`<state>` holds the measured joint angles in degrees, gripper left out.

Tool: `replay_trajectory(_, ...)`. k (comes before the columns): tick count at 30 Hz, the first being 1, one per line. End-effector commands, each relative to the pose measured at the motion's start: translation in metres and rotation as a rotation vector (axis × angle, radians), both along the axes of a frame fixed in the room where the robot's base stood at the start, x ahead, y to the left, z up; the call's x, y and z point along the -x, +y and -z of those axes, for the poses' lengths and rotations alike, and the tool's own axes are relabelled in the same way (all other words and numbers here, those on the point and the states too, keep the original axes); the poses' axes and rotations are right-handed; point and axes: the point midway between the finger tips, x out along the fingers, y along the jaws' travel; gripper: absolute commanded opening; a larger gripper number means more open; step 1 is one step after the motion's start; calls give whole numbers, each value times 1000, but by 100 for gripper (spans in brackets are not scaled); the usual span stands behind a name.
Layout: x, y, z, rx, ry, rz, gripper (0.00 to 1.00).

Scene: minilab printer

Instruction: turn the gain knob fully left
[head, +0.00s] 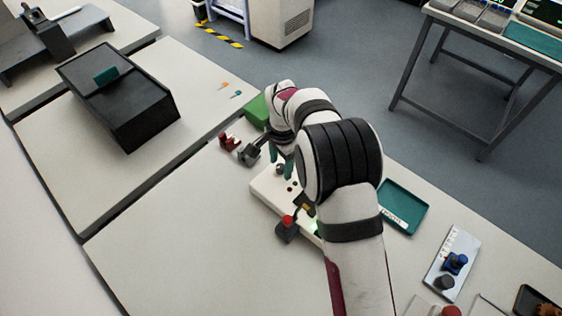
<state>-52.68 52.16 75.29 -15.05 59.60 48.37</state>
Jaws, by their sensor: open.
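A white control panel (265,197) lies on the table in the middle of the head view, partly hidden behind my arm. A small dark round knob (280,169) shows on its far part; I cannot tell for certain that it is the gain knob. My gripper (283,172) has teal fingers, points down and is open. Its fingertips are at or just above the far part of the panel, close to that knob. I cannot tell whether they touch it. A green lit spot (312,226) and small dark buttons also show on the panel.
A dark block with a red button (287,228) stands at the panel's near edge. Red and grey pieces (229,142) and a green block (257,111) are behind it. A teal tray (404,207) lies right. The table at left front is clear.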

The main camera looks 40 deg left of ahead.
Motion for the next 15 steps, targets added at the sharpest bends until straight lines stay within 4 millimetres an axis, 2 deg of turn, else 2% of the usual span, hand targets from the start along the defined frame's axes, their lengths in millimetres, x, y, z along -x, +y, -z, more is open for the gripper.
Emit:
replay_trajectory(5,0,0,0,0,0,0,60)
replay_trajectory(15,0,0,-1,0,0,0,0)
